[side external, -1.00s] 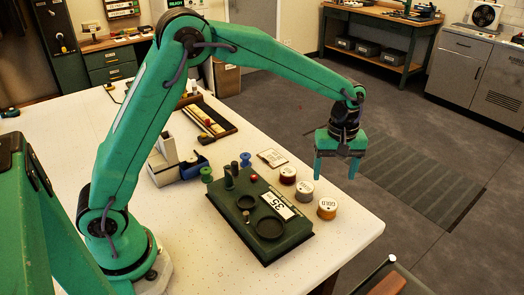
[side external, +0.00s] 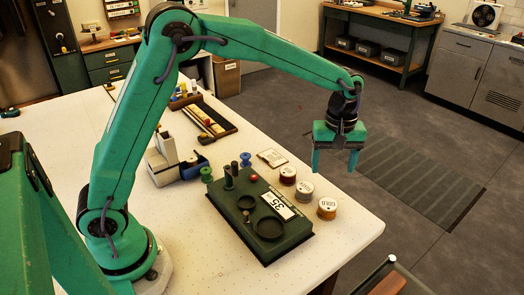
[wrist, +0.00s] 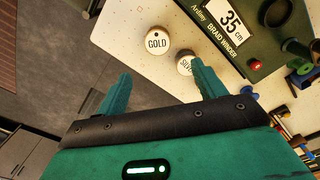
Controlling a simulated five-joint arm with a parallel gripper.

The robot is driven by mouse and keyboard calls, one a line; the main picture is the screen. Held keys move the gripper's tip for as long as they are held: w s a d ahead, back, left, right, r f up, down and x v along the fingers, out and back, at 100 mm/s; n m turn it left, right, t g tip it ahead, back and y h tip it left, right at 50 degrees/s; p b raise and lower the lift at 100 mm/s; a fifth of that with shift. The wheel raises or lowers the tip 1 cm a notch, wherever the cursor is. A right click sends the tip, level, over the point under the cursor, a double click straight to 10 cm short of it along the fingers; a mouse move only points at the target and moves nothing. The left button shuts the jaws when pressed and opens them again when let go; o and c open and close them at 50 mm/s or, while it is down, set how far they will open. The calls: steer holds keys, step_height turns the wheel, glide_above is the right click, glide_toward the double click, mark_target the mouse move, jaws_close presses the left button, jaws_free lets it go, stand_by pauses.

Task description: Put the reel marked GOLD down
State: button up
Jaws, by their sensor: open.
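The reel marked GOLD (side external: 327,208) stands upright on the white table near its right edge, with an orange-brown side and a pale labelled top. It also shows in the wrist view (wrist: 157,41), ahead of and between my fingers. My gripper (side external: 334,171) is open and empty, raised in the air apart from the reels. In the wrist view both fingers (wrist: 159,72) are spread with nothing between them.
A reel marked SILVER (wrist: 186,65), partly hidden by a finger in the wrist view, and a dark red reel (side external: 288,175) stand beside GOLD. The green braid winder (side external: 243,232) is left of them. A white card (side external: 272,158) lies behind. The table's front right corner is clear.

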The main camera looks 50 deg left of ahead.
steer(key=s+a+r+m+t, duration=0.2)
steer(key=s+a+r+m, duration=0.3)
steer(key=s, duration=0.4)
steer(key=s+a+r+m+t, duration=0.2)
steer(key=s+a+r, duration=0.2)
steer(key=s+r, duration=0.4)
steer(key=s+a+f+m, duration=0.1)
steer(key=s, duration=0.3)
steer(key=s+a+f+m+t, duration=0.1)
steer(key=s+f+m, duration=0.1)
steer(key=s, duration=0.3)
steer(key=shift+a+m, duration=0.3)
steer(key=shift+a, duration=0.05)
